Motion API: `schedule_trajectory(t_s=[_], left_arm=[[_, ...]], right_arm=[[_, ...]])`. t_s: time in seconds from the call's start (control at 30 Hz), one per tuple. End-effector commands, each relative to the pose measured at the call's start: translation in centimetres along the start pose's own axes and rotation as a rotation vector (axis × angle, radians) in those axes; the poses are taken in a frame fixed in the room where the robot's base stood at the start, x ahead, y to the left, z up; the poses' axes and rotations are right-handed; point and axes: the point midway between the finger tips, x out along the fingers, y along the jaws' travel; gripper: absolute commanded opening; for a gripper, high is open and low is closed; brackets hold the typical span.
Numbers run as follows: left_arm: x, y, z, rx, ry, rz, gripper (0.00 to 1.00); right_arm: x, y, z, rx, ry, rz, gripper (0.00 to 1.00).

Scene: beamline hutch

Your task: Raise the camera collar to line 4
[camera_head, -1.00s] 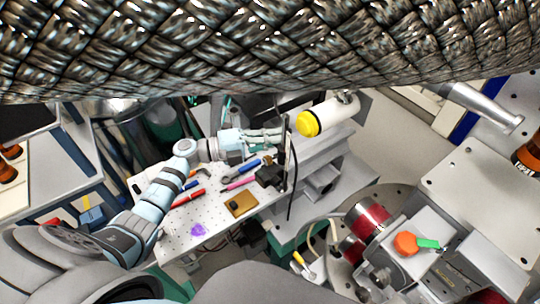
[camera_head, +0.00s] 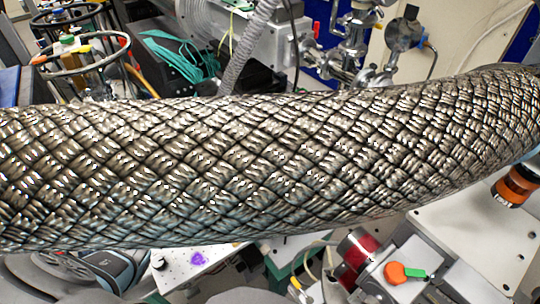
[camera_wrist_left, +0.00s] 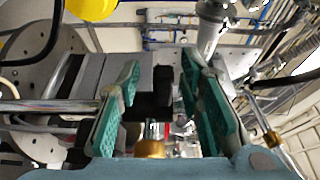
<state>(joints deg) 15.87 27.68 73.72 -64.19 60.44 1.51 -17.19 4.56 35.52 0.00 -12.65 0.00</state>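My left gripper (camera_wrist_left: 160,78) shows in the left wrist view with its two green-padded fingers spread apart. A dark blocky part (camera_wrist_left: 154,100) shows between the fingers, with visible gaps on both sides. I cannot tell whether it is the camera collar. No line marks can be made out. In the head view, a thick braided metal hose hides my left gripper and the area of the post. My right gripper is in neither view.
The braided hose (camera_head: 250,165) crosses the whole head view. A yellow rounded part (camera_wrist_left: 92,8) and a grey cylinder (camera_wrist_left: 211,30) show in the wrist view.

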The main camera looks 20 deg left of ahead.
Motion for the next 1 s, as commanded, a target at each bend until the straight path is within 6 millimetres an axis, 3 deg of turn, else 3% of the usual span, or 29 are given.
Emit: schedule_trajectory(t_s=[0.13, 0.23, 0.5, 0.63, 1.0], left_arm=[[-0.2, 0.1, 0.0, -0.001, 0.0, 0.001, 0.33], [-1.5, 0.1, 0.1, -0.001, -0.001, 0.004, 0.33], [-8.8, 0.2, 0.0, -0.002, -0.001, 0.007, 0.33], [-11.2, 0.1, 0.0, -0.002, -0.001, 0.004, 0.33], [-12.0, 0.0, 0.0, 0.0, 0.0, 0.0, 0.33]], right_arm=[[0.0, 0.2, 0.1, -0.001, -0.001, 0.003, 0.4], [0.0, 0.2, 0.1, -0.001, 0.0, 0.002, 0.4], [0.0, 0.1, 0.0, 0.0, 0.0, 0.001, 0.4], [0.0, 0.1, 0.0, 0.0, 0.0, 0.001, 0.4], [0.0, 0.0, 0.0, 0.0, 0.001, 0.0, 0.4]])
